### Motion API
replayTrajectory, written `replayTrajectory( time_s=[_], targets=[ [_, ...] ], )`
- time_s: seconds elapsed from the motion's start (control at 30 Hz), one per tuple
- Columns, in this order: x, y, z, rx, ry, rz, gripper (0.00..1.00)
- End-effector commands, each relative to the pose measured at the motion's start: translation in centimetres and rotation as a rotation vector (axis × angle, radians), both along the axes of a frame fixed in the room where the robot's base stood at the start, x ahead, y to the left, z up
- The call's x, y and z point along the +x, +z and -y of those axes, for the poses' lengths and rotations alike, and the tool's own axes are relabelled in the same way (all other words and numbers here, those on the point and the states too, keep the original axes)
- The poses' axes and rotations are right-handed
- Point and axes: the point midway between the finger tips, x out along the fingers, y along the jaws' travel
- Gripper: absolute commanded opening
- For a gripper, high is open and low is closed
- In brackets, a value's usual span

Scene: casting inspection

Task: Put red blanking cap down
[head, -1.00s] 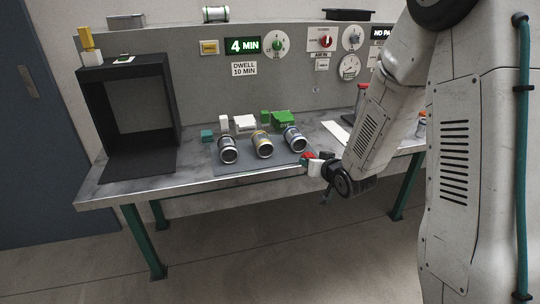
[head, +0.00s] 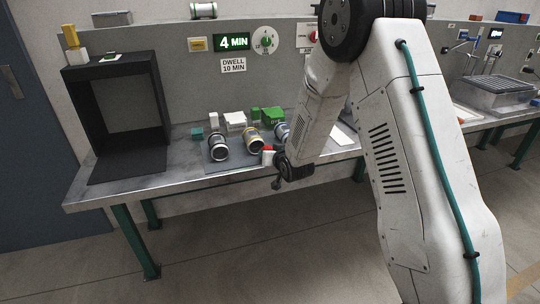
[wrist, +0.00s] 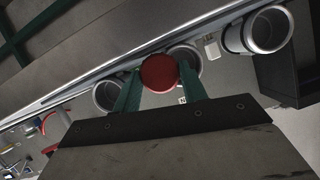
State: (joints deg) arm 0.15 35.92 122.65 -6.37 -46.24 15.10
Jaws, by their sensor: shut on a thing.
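The red blanking cap (wrist: 158,73) is a round red disc between the green fingers of my gripper (wrist: 160,84) in the wrist view. In the head view my gripper (head: 270,157) is at the front edge of the bench, with a bit of the red cap (head: 268,148) showing at its tip. It is beside the right part of the grey mat (head: 232,166). Three metal cylindrical castings stand or lie on the mat: a left one (head: 218,148), a middle one with a yellow band (head: 254,141), and a right one (head: 281,131), partly hidden by my arm.
A black open booth (head: 114,112) stands at the bench's left. Green, white and teal blocks (head: 267,115) sit behind the castings. A panel reads "4 MIN" (head: 234,42). The bench front left of the mat (head: 185,180) is clear.

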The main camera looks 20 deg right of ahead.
Motion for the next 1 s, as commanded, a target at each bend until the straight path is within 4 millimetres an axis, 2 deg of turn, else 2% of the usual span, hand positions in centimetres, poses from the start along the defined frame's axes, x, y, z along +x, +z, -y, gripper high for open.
replayTrajectory(
  time_s=[0.33, 0.37, 0.43, 0.8, 1.0],
  targets=[
    [0.0, -0.4, 0.0, 0.0, 0.0, 0.002, 0.15],
    [0.0, -0.4, 0.0, 0.0, 0.0, 0.002, 0.45],
    [0.0, -0.4, 0.0, -0.001, 0.001, 0.002, 0.64],
    [-0.2, 0.0, 0.0, -0.001, 0.001, 0.002, 0.64],
    [-3.2, 1.3, 0.3, -0.001, 0.001, 0.002, 0.64]
  ],
)
